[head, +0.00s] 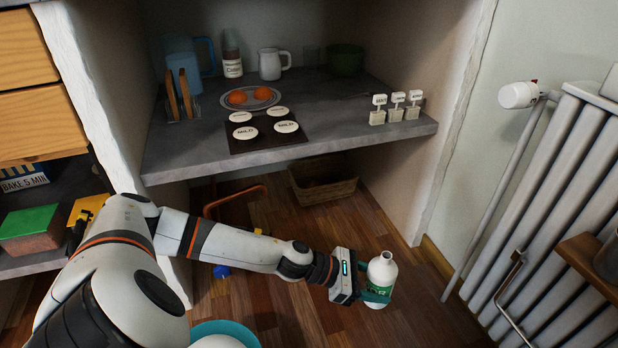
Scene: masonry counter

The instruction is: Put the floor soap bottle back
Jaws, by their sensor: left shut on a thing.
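My right gripper is not in view.
On the counter are a dark mat with white discs (265,130), a plate of orange items (250,97), small signs (397,106), a white jug (272,63) and a green bowl (346,59). A basket (323,182) sits below. A radiator (550,200) stands right.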

